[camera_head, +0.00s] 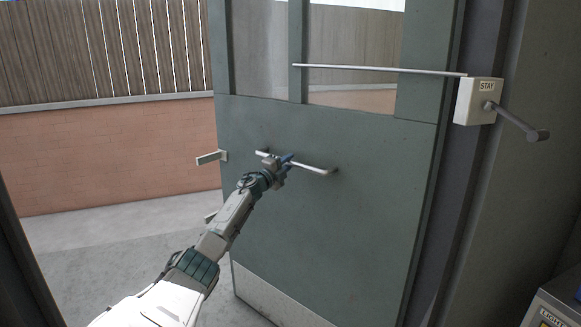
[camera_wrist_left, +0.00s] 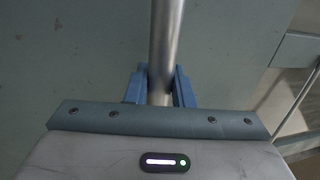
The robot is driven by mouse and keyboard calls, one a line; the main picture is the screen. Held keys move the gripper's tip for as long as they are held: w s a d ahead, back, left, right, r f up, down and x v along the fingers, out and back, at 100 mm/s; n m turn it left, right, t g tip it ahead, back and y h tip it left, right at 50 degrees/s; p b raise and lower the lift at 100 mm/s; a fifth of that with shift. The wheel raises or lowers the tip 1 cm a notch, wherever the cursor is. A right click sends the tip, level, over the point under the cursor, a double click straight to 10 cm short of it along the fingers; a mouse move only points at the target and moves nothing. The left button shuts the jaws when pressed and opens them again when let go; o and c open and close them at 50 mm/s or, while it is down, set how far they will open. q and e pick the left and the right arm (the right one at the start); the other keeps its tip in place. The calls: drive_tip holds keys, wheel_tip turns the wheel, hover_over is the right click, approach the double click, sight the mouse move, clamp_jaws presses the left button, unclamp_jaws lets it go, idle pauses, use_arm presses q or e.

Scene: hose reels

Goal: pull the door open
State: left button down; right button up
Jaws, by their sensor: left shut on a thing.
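The grey-green door (camera_head: 320,235) stands partly open, with an open gap to its left. It has glass panes in its upper half and a pale kick plate (camera_head: 265,295) at the bottom. A metal bar handle (camera_head: 318,170) runs across its middle. My left gripper (camera_head: 284,163) is shut on the handle near its middle. In the left wrist view the blue fingers (camera_wrist_left: 158,88) sit on both sides of the handle (camera_wrist_left: 165,45), in front of the door face (camera_wrist_left: 80,50). My right gripper is not in view.
A latch (camera_head: 211,157) juts from the door's left edge. Beyond are paving and a brick wall (camera_head: 110,158). A box (camera_head: 555,310) stands lower right.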

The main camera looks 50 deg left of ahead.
use_arm(q)
drive_tip(key=shift+w+a+f+h, duration=0.15)
drive_tip(key=shift+w+h, duration=0.15)
drive_tip(key=shift+w, duration=0.15)
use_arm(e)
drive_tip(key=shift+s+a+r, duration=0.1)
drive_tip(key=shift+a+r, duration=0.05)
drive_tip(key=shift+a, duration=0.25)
use_arm(q)
drive_tip(key=c, duration=1.3)
unclamp_jaws()
drive_tip(key=shift+s, duration=0.1)
drive_tip(key=shift+s+f, duration=0.1)
drive_tip(key=shift+s, duration=0.35)
drive_tip(key=shift+b+v, duration=3.95)
drive_tip(key=shift+v, duration=0.9)
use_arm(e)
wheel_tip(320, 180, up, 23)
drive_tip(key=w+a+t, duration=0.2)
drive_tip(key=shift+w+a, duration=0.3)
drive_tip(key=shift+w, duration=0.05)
